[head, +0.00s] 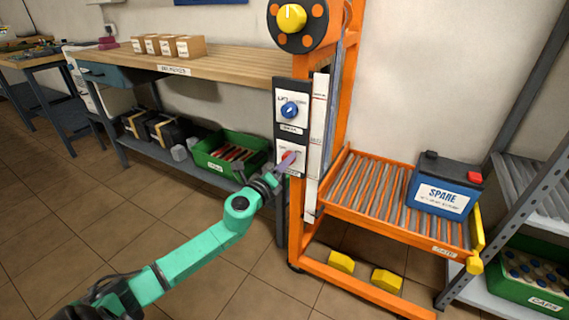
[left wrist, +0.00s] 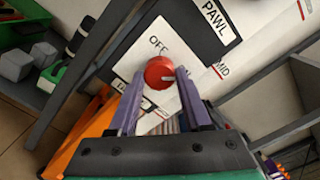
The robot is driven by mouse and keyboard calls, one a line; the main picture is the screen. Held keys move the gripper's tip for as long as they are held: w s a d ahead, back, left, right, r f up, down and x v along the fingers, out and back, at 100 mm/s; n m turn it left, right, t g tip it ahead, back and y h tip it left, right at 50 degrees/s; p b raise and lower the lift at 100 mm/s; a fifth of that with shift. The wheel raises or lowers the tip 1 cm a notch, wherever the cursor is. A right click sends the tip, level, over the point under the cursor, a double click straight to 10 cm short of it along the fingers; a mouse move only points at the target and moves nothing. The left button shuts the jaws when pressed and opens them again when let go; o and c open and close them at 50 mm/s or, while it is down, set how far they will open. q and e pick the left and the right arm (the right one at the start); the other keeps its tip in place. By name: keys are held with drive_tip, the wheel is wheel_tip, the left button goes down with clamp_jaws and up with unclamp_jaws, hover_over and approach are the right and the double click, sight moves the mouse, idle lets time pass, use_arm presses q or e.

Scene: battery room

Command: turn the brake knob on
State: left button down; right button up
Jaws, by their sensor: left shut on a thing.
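The red brake knob (left wrist: 158,68) sits on a white plate (left wrist: 150,30) with "OFF" printed beside it in the left wrist view. In the head view the red knob (head: 286,155) is on the lower plate of the black panel on the orange lift frame. My left gripper (head: 288,159) reaches the knob from the left. Its two purple fingers are on either side of the knob and shut on it. A pale mark shows on the knob's edge near the right finger. The rest of the plate's print is partly hidden by the fingers. My right gripper is not in view.
A blue knob (head: 289,110) is above the red one, and a yellow knob (head: 291,17) is on top. A roller tray (head: 340,204) with a "SPARE" battery (head: 442,187) stands right. A workbench (head: 215,63) and green crate (head: 228,171) are left.

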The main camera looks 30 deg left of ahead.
use_arm(q)
drive_tip(key=shift+d+f, duration=0.1)
drive_tip(key=shift+f, duration=0.05)
drive_tip(key=shift+c, duration=1.7)
unclamp_jaws()
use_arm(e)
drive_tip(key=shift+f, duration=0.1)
use_arm(q)
drive_tip(key=s+b, duration=0.1)
drive_tip(key=s, duration=1.3)
drive_tip(key=shift+s, duration=0.35)
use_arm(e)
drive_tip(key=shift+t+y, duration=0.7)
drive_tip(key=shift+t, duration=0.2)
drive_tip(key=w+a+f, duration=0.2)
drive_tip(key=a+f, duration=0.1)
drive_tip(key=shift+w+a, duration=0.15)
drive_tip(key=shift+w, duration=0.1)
